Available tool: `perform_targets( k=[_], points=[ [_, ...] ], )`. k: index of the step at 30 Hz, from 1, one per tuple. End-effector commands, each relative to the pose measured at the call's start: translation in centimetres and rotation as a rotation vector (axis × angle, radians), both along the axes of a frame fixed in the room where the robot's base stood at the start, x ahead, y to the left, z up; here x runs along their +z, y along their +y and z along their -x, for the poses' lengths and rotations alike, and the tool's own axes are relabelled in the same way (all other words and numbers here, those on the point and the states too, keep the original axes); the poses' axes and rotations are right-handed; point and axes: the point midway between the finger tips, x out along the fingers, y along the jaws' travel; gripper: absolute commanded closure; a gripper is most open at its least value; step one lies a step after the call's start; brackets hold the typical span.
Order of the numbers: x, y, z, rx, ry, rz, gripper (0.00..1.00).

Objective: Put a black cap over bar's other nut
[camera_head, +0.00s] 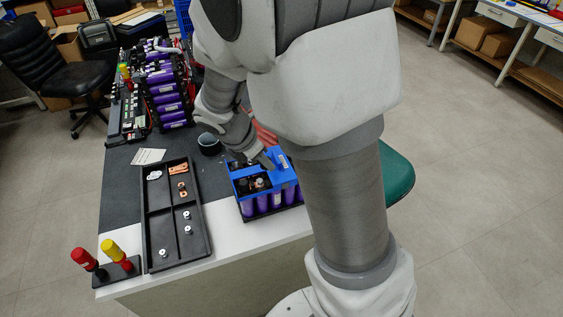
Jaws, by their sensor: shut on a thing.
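My gripper (266,163) is low over the blue-topped battery module (283,172), with its fingers pointing down at the module's upper side. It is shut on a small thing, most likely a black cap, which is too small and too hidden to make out. Purple cells show along the module's front. Dark openings and small metal parts show on its top, but I cannot tell the bar, its nuts or any fitted cap apart.
A black compartment tray (150,225) left of the module holds copper pieces (178,168) and several small metal parts. Red and yellow screwdrivers (108,248) stand at the front left corner. A large purple battery pack (168,95) stands behind. A black round container (209,144) is near my wrist.

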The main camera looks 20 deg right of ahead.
Motion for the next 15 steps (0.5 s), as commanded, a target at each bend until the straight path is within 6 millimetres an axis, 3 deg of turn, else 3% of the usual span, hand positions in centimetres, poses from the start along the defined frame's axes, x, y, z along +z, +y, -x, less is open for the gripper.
perform_targets(
  k=[4,10,15],
  points=[
    [-0.3,1.5,-0.9,0.011,-0.01,0.04,1.0],
    [-0.9,1.8,-1.1,0.012,-0.012,0.052,1.0],
    [-2.6,1.8,-1.0,0.013,-0.011,0.052,1.0]
  ],
)
